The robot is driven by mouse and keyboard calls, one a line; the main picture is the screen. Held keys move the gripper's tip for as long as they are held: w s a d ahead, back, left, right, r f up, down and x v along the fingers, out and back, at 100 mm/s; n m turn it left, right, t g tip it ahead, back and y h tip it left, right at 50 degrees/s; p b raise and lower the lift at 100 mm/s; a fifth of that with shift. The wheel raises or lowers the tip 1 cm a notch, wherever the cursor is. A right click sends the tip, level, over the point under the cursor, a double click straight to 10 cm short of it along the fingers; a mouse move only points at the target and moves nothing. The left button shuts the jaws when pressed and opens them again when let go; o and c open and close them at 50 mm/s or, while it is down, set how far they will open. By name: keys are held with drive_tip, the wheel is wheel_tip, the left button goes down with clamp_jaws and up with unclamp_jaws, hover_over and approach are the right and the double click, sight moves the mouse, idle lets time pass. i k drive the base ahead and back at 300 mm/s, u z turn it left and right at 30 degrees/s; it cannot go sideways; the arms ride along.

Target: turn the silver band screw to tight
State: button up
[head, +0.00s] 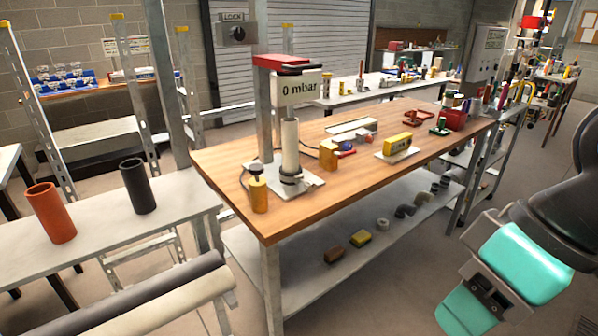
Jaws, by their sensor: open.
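A white upright pipe (290,145) stands on a pale base plate (312,181) on the wooden bench. A dark coupling (291,178) is around its lower end. Bands on it are too small to make out, and I cannot tell a silver screw or its setting. A display (297,89) above the pipe reads "0 mbar". My gripper (487,290), teal and grey, is at the lower right, well away from the pipe and in front of the bench's right side. It is open, its fingertips are not clear, and I see nothing held.
A yellow bottle-like item (259,194) stands left of the base plate. A yellow block (397,144) and several tools lie farther right on the bench (225,160). A grey post rises beside the pipe stand. Orange (50,212) and black (138,186) pipes stand on the left table.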

sight(309, 186)
drive_tip(key=u, duration=0.45)
drive_tip(key=i, duration=0.7)
drive_tip(key=u, duration=0.6)
drive_tip(key=i, duration=0.55)
drive_tip(key=u, duration=0.05)
